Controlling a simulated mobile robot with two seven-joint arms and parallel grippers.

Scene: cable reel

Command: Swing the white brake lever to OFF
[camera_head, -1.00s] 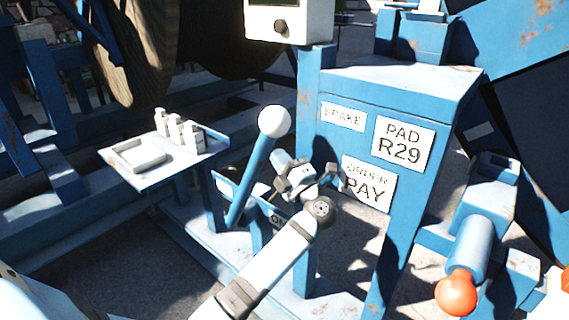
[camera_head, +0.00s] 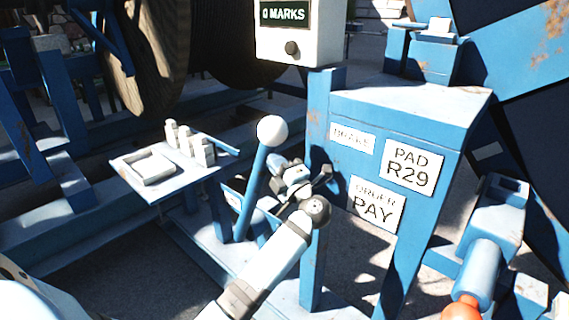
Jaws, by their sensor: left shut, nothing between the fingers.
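The brake lever is a blue bar with a white ball knob (camera_head: 272,130) at its top. It stands nearly upright, its top leaning a little to the right, left of the blue cabinet post. My left gripper (camera_head: 288,172) is shut and empty just right of the lever's bar, below the knob. I cannot tell whether it touches the bar. My left forearm and wrist hide part of the lever's base area, and no OFF mark can be read there. A BRAKE label (camera_head: 352,137) is on the cabinet. My right gripper is not in view.
The blue cabinet (camera_head: 400,110) with PAD R29 and ORDER PAY signs stands close right of the gripper. A white box marked Q MARKS (camera_head: 300,35) is above. A small shelf (camera_head: 128,165) with a tray and several small blocks is left. An orange-knobbed handle (camera_head: 462,309) is lower right.

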